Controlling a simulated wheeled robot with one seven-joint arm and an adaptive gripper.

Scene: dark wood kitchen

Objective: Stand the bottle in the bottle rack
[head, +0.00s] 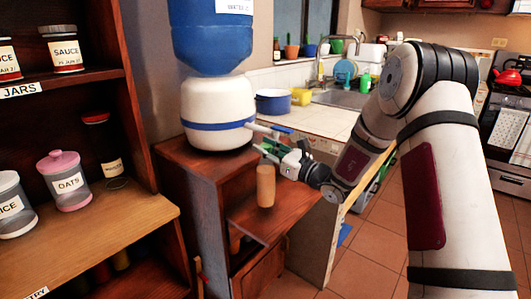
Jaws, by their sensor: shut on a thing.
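My gripper (272,152) is in front of the water dispenser, over the edge of the wooden cabinet. It is shut on a small green thing (269,147), which looks like the bottle, seen partly behind the fingers; its full shape and tilt are hard to tell. A tan cylinder (265,187) is just below the gripper, at the lower wooden shelf. I cannot make out a bottle rack for certain in this view.
A white and blue water dispenser (213,112) stands on the cabinet (185,157). Open shelves with jars (66,180) are at left. A tiled counter (318,117) with a blue pot (274,102) and a sink is behind. The tiled floor (370,255) is clear at right.

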